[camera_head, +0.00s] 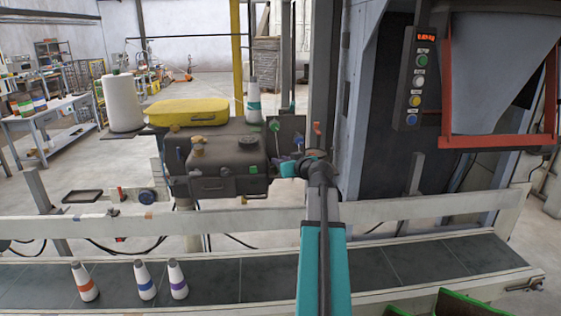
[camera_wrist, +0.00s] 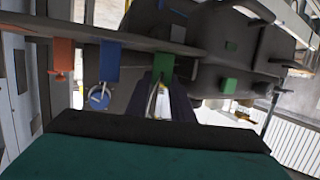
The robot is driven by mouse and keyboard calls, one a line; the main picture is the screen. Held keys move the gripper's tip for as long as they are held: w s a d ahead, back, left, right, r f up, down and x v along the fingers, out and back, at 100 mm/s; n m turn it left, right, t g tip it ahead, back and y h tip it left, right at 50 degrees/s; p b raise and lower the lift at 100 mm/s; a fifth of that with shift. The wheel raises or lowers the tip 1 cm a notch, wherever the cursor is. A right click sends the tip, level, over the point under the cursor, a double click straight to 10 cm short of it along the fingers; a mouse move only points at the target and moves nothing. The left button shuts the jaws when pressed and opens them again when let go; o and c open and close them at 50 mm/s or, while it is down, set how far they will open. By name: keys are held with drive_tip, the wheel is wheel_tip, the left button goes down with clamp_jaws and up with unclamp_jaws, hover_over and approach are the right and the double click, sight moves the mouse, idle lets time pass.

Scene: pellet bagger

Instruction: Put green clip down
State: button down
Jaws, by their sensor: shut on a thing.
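The green clip (camera_wrist: 163,67) is at the tips of my gripper in the wrist view. My gripper (camera_wrist: 162,88) is shut on it, close against the grey bar it lines up with. I cannot tell whether the clip touches the bar. In the head view my gripper (camera_head: 278,165) is at the right side of the dark machine box, partly hidden by my wrist. A small green piece (camera_head: 273,126) shows above it on the panel; I cannot tell whether it is the same clip.
A blue clip (camera_wrist: 110,60) and an orange-red clip (camera_wrist: 63,54) sit along the bar (camera_wrist: 30,29). Another green piece (camera_wrist: 230,85) is on the dark machine (camera_head: 218,160). A yellow case (camera_head: 187,112) lies on top. Several cones stand on the conveyor (camera_head: 240,280) in front.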

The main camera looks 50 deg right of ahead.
drive_tip(key=shift+f, duration=0.1)
drive_tip(key=c, duration=1.8)
unclamp_jaws()
drive_tip(key=shift+s+a+r, duration=0.2)
drive_tip(key=shift+s, duration=0.4)
drive_tip(key=b+v, duration=0.2)
drive_tip(key=v, duration=0.8)
drive_tip(key=shift+s+a+r+b, duration=0.1)
drive_tip(key=shift+s+b, duration=0.3)
